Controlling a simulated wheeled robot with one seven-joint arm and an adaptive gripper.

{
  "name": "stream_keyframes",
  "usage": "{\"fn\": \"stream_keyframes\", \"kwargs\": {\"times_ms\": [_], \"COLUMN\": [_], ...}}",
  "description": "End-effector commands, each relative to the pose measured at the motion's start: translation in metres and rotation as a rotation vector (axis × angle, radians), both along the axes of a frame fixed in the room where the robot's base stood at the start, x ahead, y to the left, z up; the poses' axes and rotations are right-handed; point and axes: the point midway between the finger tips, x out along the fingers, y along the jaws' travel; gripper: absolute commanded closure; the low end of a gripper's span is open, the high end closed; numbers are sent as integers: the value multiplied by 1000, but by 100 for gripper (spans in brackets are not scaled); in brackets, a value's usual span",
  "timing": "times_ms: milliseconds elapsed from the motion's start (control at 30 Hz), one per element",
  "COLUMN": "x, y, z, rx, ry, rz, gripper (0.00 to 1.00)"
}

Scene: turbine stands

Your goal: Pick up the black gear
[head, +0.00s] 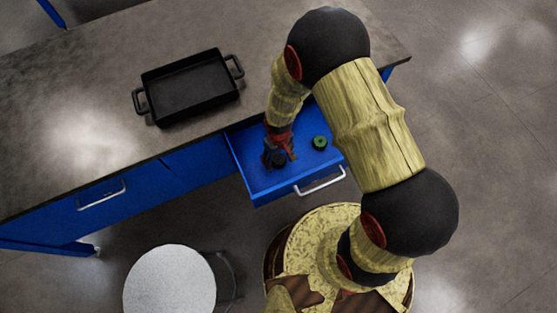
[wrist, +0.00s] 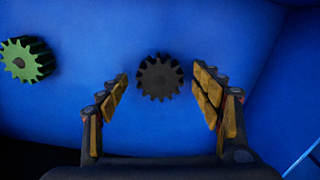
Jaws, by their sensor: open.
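The black gear (wrist: 160,77) lies on the blue drawer floor in the wrist view, just beyond and between my open fingertips. My gripper (wrist: 160,84) is open and empty, with a finger on each side of the gear's near part and a gap to both. In the head view my gripper (head: 278,158) reaches down into the open blue drawer (head: 258,182). The black gear is hard to make out there, as my gripper covers that spot.
A green gear (wrist: 27,60) lies to the left in the wrist view; it also shows in the head view (head: 319,142), inside the drawer. Drawer walls surround my gripper. A black tray (head: 190,86) stands on the workbench (head: 70,120). A round stool (head: 170,282) stands in front.

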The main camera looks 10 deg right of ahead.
Motion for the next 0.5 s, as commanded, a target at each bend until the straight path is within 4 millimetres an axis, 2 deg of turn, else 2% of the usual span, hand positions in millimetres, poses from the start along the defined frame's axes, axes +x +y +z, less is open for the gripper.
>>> {"fn": "stream_keyframes", "kwargs": {"times_ms": [67,500], "x": [0,0], "y": [0,0], "z": [1,1], "rx": [0,0], "ry": [0,0], "rz": [0,0], "gripper": [35,60]}}
